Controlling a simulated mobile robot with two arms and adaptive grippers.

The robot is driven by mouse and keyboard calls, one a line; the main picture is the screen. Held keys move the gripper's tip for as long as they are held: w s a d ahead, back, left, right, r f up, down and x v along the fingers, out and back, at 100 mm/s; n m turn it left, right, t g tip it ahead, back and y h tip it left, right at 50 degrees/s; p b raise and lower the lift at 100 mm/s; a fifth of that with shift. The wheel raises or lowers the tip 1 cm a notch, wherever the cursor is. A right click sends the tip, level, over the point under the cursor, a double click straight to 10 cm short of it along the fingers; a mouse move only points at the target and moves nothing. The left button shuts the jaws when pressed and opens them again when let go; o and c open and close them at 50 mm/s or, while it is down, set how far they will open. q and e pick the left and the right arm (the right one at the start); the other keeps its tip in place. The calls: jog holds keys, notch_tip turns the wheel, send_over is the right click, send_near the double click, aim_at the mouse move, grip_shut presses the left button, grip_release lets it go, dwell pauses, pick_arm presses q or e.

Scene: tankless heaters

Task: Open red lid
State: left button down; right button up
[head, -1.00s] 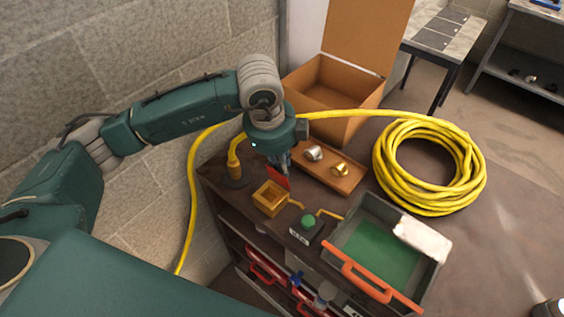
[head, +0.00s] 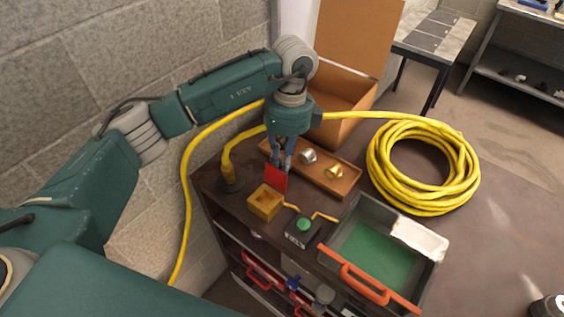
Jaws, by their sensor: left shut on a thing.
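The red lid (head: 275,177) stands upright at the back edge of a small yellow box (head: 265,205) on the dark brown cabinet top. The box is open at the top, and its inside shows. My left gripper (head: 281,166) points down just above and behind the lid. Its fingers are shut at the lid's upper edge, partly hidden by it. My right gripper is not in view.
A wooden tray (head: 345,188) with metal fittings lies behind and right of the lid. A green-button box (head: 302,230), a grey bin (head: 432,257) with an orange handle, and a coiled yellow hose (head: 462,175) sit to the right. A cardboard box (head: 350,92) stands behind.

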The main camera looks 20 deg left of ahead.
pick_arm(q)
jog(key=c, duration=2)
grip_release()
jog(key=shift+c, duration=0.2)
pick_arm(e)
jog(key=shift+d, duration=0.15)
pick_arm(q)
jog(key=shift+w+r, duration=0.1)
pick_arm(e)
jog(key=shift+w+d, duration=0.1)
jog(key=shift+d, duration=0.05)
pick_arm(q)
jog(key=r, duration=0.4)
jog(key=w+r, duration=0.1)
jog(key=r, duration=0.6)
jog(key=shift+w+d+r, duration=0.15)
jog(key=shift+d+r, duration=0.1)
jog(key=shift+r, duration=0.15)
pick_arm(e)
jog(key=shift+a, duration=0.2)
